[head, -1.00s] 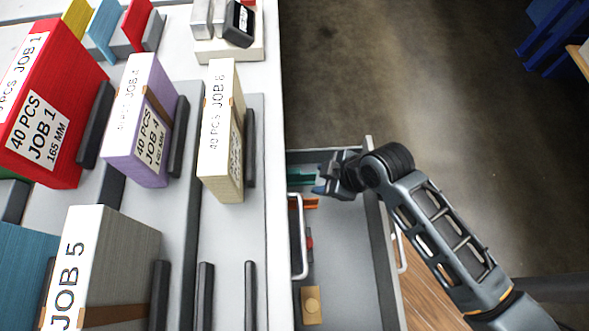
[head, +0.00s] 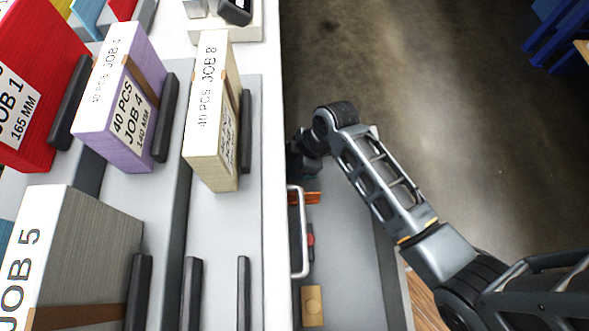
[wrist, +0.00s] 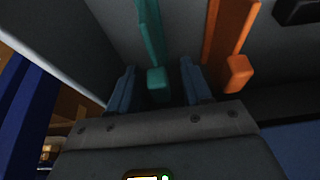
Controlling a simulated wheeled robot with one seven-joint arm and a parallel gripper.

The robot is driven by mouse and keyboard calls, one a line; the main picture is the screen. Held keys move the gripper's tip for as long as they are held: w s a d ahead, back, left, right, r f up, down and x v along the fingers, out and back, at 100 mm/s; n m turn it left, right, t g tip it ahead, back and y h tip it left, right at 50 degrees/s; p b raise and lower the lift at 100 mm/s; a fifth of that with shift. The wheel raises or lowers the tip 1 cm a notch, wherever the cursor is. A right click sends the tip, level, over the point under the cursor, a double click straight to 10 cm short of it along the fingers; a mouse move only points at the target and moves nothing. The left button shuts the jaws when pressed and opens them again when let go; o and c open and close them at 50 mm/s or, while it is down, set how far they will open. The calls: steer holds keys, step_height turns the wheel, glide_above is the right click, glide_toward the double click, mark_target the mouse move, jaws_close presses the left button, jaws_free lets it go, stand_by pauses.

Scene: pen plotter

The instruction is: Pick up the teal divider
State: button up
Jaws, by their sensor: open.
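The teal divider (wrist: 152,40) lies in the open drawer (head: 345,262). In the wrist view its near end, a small teal block, sits between the two blue fingers of my gripper (wrist: 160,88). The fingers are apart, with a gap on each side of the block. In the head view my gripper (head: 303,165) is down at the far end of the drawer, and my arm hides most of the teal divider there.
An orange divider (wrist: 228,40) lies right of the teal one in the wrist view; it also shows in the head view (head: 312,198). A red-and-black item (head: 310,240) and a tan block (head: 312,305) lie nearer. The drawer handle (head: 298,232) and table edge stand close on the left.

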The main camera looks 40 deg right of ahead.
steer(key=shift+w+a+f, duration=0.15)
steer(key=shift+a+f, duration=0.05)
steer(key=shift+f, duration=0.4)
steer(key=shift+c, duration=0.4)
jaws_close()
